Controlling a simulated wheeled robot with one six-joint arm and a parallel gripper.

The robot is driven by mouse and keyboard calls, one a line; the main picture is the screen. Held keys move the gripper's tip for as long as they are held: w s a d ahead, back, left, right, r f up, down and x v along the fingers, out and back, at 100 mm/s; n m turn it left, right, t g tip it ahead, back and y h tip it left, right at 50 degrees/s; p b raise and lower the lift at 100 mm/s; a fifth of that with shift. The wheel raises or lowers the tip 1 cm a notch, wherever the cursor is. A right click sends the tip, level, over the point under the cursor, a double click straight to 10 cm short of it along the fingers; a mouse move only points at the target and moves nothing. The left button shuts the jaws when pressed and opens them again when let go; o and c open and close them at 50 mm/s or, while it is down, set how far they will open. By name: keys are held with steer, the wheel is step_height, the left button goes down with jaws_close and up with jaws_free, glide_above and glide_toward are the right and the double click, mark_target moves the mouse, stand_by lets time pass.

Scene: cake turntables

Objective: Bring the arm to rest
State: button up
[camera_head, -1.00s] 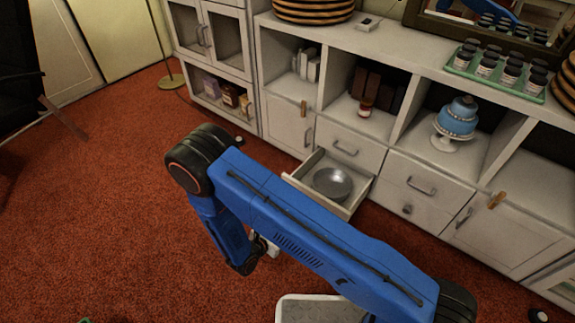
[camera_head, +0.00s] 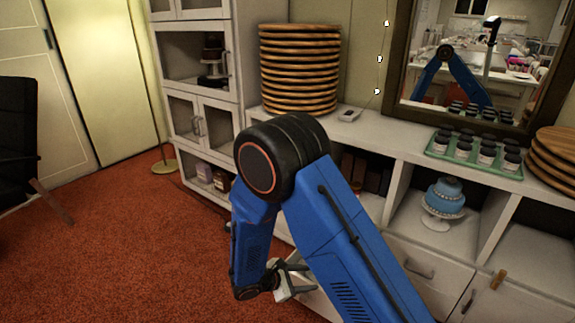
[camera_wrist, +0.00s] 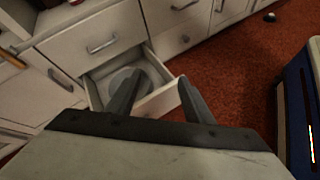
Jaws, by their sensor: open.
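My gripper (camera_wrist: 160,97) is open, with its two dark fingers apart and nothing between them in the wrist view. In the head view my gripper (camera_head: 296,277) shows small below my bent blue arm, in front of the white cabinet (camera_head: 402,226). An open drawer (camera_wrist: 167,101) lies beyond the fingers in the wrist view. A round grey metal pan (camera_wrist: 122,78) sits in it, partly hidden by the left finger. My arm hides most of the drawer in the head view.
A blue cake on a stand (camera_head: 443,203) sits in a cabinet cubby. Stacked wooden boards (camera_head: 298,70) and a green tray of jars (camera_head: 470,160) stand on top. A mirror (camera_head: 480,60) hangs behind. A black chair (camera_head: 20,140) stands left. The red carpet (camera_head: 130,240) is clear between.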

steer(key=s+d+r+m+g+y, duration=0.25)
steer(key=s+d+r+m, duration=0.2)
steer(key=d+r, duration=0.5)
steer(key=s+d+r+m+g+y, duration=0.1)
steer(key=s+d+r+m+g, duration=0.2)
steer(key=d+r+m, duration=0.65)
steer(key=s+d+r+m+t+y, duration=0.3)
steer(key=s+r+y, duration=0.4)
steer(key=s+r, duration=0.8)
steer(key=shift+s+d+r+m+t, duration=0.3)
steer(key=shift+s+m+t, duration=0.45)
steer(key=shift+s+m, duration=0.8)
steer(key=shift+s+a, duration=0.1)
steer(key=shift+s, duration=0.05)
